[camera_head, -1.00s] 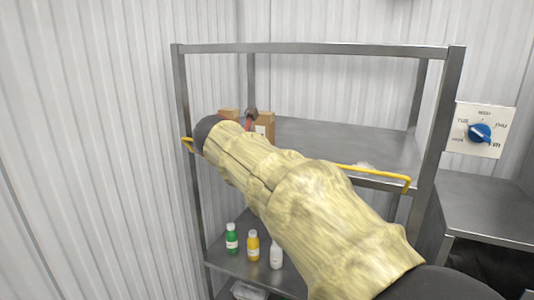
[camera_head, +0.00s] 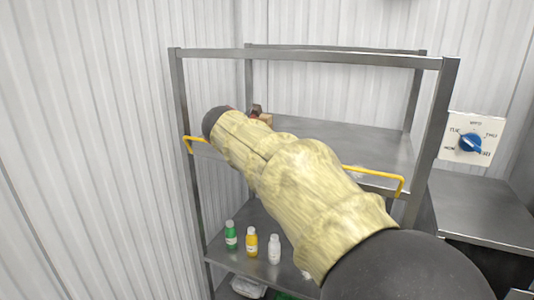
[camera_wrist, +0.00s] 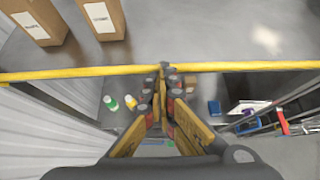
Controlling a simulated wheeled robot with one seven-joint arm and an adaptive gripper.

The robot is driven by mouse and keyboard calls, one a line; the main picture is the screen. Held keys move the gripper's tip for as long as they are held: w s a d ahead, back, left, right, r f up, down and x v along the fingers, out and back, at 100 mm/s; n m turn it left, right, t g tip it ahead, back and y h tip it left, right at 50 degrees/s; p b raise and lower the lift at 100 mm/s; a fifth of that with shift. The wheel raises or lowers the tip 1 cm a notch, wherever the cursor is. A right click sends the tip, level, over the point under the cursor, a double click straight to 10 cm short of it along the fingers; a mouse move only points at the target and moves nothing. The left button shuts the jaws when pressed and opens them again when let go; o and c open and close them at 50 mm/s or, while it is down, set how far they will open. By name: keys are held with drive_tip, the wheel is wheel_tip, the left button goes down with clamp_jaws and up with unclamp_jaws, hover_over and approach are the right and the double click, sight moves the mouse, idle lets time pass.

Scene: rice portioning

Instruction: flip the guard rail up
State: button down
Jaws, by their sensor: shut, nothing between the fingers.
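The guard rail is a yellow bar along the front of the shelf rack's upper shelf. In the head view its right end (camera_head: 372,172) and bent left end show, and my arm hides its middle. In the wrist view the rail (camera_wrist: 240,66) runs across the whole picture. My gripper (camera_wrist: 163,70) is shut and empty, with its fingertips overlapping the middle of the rail. I cannot tell whether they touch it. In the head view only a small dark and red part of my gripper (camera_head: 257,112) shows past my forearm.
The metal rack has an upper shelf (camera_head: 340,140) with cardboard boxes (camera_wrist: 38,20). Green (camera_head: 231,236), yellow (camera_head: 251,243) and white (camera_head: 274,250) bottles stand on the lower shelf. A blue dial panel (camera_head: 472,140) is on the right wall, above a metal table (camera_head: 480,205).

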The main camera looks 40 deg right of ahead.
drive_tip(key=shift+w+d+r+p, duration=0.3)
drive_tip(key=shift+d+r+p, duration=0.15)
drive_tip(key=shift+d+p, duration=0.4)
drive_tip(key=shift+w+d+r+p, duration=0.35)
drive_tip(key=shift+d+p, duration=0.25)
drive_tip(key=shift+p, duration=0.35)
drive_tip(key=shift+r, duration=0.1)
drive_tip(key=shift+s, duration=0.1)
